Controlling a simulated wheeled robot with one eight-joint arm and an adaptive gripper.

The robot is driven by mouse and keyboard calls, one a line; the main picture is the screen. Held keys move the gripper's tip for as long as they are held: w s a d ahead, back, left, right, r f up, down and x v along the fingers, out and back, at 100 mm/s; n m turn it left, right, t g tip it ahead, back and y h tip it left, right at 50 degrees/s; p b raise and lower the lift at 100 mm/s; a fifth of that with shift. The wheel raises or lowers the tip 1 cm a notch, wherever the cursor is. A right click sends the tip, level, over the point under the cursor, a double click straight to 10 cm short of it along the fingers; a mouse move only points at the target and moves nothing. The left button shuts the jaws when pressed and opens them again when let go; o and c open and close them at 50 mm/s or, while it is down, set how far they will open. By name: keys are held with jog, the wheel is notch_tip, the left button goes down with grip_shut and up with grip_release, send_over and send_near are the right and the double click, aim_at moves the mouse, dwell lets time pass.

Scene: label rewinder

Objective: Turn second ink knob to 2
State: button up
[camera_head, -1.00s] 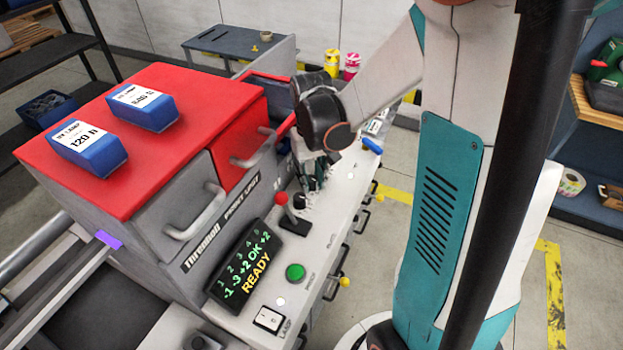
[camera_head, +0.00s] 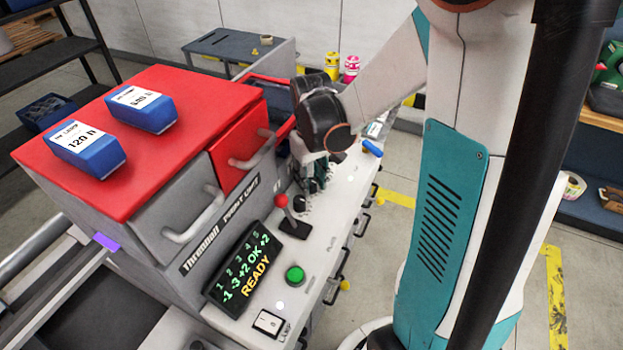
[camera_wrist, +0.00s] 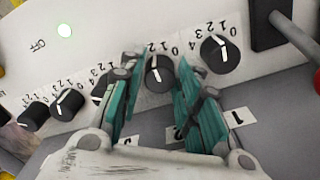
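The wrist view shows a row of black ink knobs with white pointer lines and number scales on a light panel. The first knob (camera_wrist: 219,53) is at the right, above a plate marked 1. The second knob (camera_wrist: 158,72) sits between the two teal fingers of my gripper (camera_wrist: 157,84). The fingers stand apart on either side of it; I cannot tell whether they touch it. Its pointer line is near vertical in the picture, and its scale is partly hidden by the fingers. In the head view my gripper (camera_head: 314,172) is low over the panel, hiding the knobs.
The display (camera_head: 243,263) reads -1, -3, +2, OK, +2 and READY. A red-topped lever (camera_head: 283,202) and a green button (camera_head: 295,275) stand in front of my gripper. The red-and-grey machine housing (camera_head: 190,170) with handles rises at the left. More knobs (camera_wrist: 68,104) continue leftward.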

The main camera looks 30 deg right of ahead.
aim_at(312, 181)
jog(key=shift+o, duration=0.3)
jog(key=shift+r, duration=0.1)
notch_tip(312, 181, up, 12)
dwell(0.5)
dwell(0.4)
